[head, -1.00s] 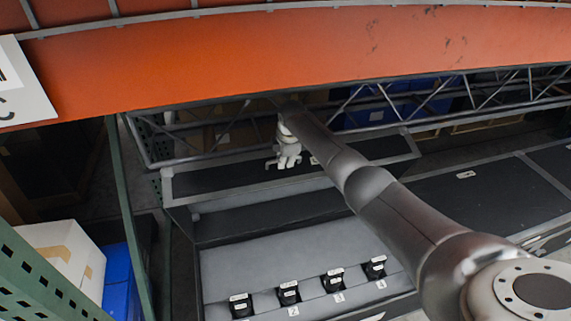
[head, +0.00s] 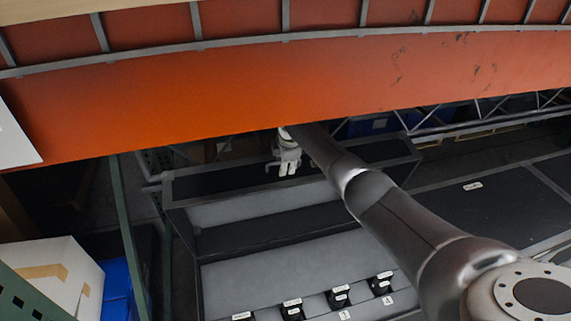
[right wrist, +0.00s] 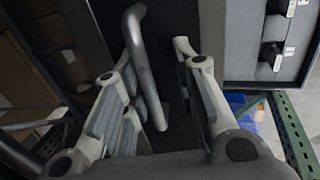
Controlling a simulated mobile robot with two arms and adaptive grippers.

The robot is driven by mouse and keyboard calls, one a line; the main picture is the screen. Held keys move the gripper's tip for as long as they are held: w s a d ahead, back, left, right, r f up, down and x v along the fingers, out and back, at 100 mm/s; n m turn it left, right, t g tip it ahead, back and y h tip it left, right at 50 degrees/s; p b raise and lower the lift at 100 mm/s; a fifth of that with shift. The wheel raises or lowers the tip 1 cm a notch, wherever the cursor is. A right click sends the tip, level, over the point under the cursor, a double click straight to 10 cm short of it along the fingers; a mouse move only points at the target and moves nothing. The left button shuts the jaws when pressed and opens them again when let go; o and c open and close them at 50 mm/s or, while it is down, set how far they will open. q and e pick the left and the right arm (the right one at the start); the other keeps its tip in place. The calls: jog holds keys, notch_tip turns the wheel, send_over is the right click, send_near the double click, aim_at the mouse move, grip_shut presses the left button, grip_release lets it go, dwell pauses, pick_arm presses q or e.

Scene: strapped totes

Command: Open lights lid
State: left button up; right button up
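My right gripper (head: 287,165) is at the lid's upper edge, with my arm crossing the lid's right part. In the right wrist view my right gripper (right wrist: 153,50) is open, with a bent grey bar handle (right wrist: 148,70) between its fingers; I cannot tell whether they touch. The lid's label is not readable. My left gripper is not in view.
A closed dark lid (head: 500,210) lies to the right. A wide orange beam (head: 250,100) crosses above. A green rack post (head: 130,230), a white box (head: 50,270) and a blue bin (head: 117,280) stand at left.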

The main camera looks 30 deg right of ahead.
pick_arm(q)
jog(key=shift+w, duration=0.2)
pick_arm(e)
jog(key=shift+o, duration=0.2)
jog(key=shift+f, duration=0.15)
jog(key=v, duration=1.2)
jog(key=shift+w, duration=0.2)
